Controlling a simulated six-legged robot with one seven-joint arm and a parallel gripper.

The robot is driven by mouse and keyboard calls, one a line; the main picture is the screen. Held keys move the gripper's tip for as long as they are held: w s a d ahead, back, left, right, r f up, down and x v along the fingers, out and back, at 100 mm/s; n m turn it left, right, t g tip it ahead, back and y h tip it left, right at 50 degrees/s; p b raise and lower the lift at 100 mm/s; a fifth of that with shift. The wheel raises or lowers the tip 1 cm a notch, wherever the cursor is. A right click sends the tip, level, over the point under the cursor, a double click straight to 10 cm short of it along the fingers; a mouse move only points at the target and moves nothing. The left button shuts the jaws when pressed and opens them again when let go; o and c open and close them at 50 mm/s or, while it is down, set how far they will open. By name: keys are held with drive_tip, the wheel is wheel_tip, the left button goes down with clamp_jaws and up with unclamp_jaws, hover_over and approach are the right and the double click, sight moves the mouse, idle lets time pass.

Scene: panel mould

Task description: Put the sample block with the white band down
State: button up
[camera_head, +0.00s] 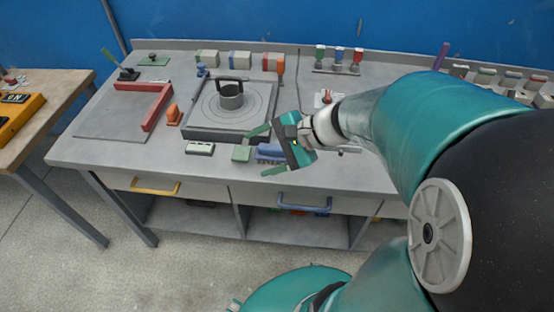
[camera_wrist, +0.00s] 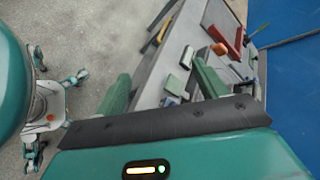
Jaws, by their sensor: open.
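My gripper (camera_head: 257,153) is open over the front edge of the grey workbench, its two green fingers apart. In the wrist view the open fingers (camera_wrist: 161,70) show nothing clasped between them. A blue block (camera_head: 269,153) lies by the gripper, partly hidden by it. In the wrist view a small blue and pale piece (camera_wrist: 168,101) shows low between the fingers, mostly cut off by my gripper body. I cannot tell for sure whether this is the block with the white band. A green block (camera_head: 241,154) lies just left of the blue one, on the bench.
A grey square plate with a black-handled round weight (camera_head: 231,96) stands behind. A pale-topped dark block (camera_head: 200,148) and an orange piece (camera_head: 173,115) are to the left. Banded blocks (camera_head: 240,59) stand at the back. The red angle (camera_head: 152,106) lies farther left.

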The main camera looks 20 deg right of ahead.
drive_tip(key=s+r+n+h, duration=0.6)
drive_tip(key=s+n+h, duration=0.2)
drive_tip(key=n, duration=0.5)
drive_tip(key=shift+s+a+r+n+h, duration=0.15)
drive_tip(key=shift+s+a+n+h, duration=0.1)
drive_tip(key=shift+a+n+h, duration=0.3)
drive_tip(key=shift+d, duration=0.1)
